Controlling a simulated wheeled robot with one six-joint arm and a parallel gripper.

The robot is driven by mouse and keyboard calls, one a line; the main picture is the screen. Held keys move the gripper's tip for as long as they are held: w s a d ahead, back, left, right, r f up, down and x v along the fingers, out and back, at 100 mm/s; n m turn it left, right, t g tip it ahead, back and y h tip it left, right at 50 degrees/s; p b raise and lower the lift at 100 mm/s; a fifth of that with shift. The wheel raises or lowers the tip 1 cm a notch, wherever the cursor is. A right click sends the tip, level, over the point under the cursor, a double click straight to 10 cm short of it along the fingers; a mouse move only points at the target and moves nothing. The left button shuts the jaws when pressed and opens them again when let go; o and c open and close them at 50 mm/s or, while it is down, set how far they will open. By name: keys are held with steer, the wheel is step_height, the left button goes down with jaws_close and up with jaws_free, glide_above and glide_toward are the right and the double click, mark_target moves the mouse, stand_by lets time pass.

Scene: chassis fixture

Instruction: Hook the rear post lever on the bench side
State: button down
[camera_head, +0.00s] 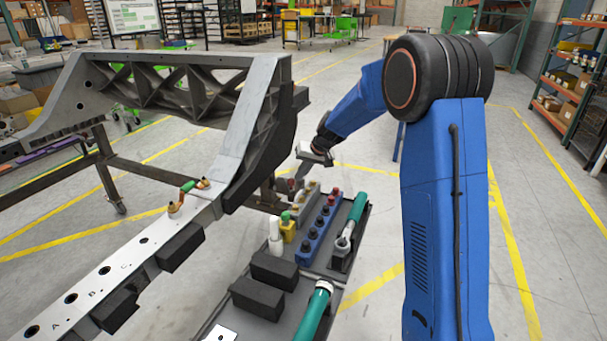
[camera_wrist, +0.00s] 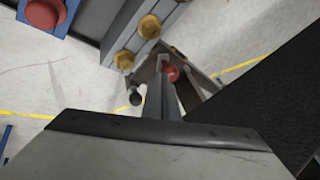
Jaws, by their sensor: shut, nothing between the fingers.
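My gripper (camera_head: 297,178) is at the far end of the tool cart, beside the dark chassis upright (camera_head: 262,150). Its fingers (camera_wrist: 159,98) are shut and empty, as the wrist view shows. A small lever with a green and orange handle (camera_head: 184,193) stands on the light chassis rail (camera_head: 140,250) in the head view. The rear post lever is not clearly identifiable.
The cart tray (camera_head: 322,262) holds a blue strip with black knobs (camera_head: 318,230), black blocks (camera_head: 272,272) and green-handled tools (camera_head: 357,212). A grey block with gold bolts (camera_wrist: 150,26) lies near my fingers. The dark chassis part (camera_wrist: 270,110) is close on the right.

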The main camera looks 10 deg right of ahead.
steer(key=shift+s+a+m+h, duration=0.25)
steer(key=shift+a+m+h, duration=0.15)
steer(key=shift+a+m, duration=0.45)
stand_by(0.6)
steer(key=shift+s+a+m+t, duration=0.1)
steer(key=shift+a+m+t, duration=0.4)
steer(key=shift+m, duration=0.15)
steer(key=shift+w+a+h, duration=0.2)
steer(key=shift+a+h, duration=0.1)
steer(key=shift+a, duration=1.55)
